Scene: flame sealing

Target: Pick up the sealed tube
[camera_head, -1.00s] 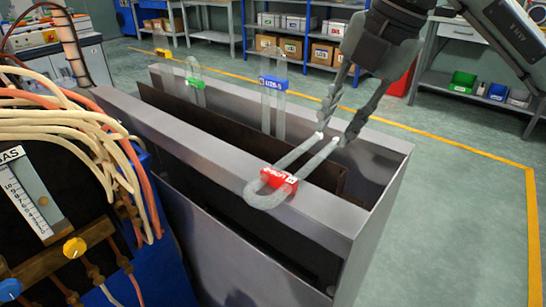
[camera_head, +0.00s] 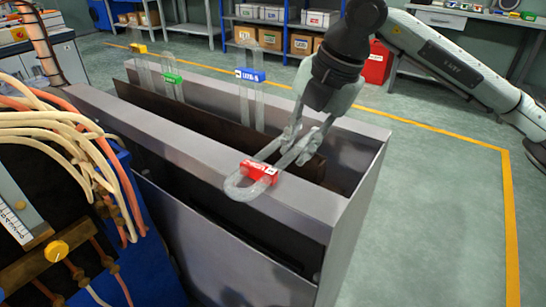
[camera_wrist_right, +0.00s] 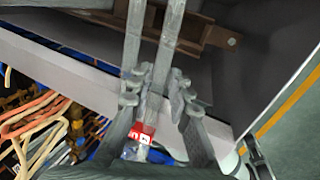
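The clear U-shaped tube with a red label clip (camera_head: 259,172) lies across the near wall of the grey metal trough in the head view. Its rounded bend (camera_head: 238,188) points toward me, and its two legs run back toward my right gripper (camera_head: 305,145). The right gripper's fingers are spread around the legs, low over the trough. The right wrist view shows the red clip (camera_wrist_right: 141,132) below the fingers (camera_wrist_right: 155,95) and the legs running up between and behind them. Exact contact cannot be told. My left gripper is out of view.
The trough (camera_head: 205,160) has narrow walls and a dark inner plate. Clear tubes with blue (camera_head: 250,75), green (camera_head: 172,78) and yellow (camera_head: 138,48) clips stand farther back. A gas panel with hoses (camera_head: 60,150) is at left. Open floor lies at right.

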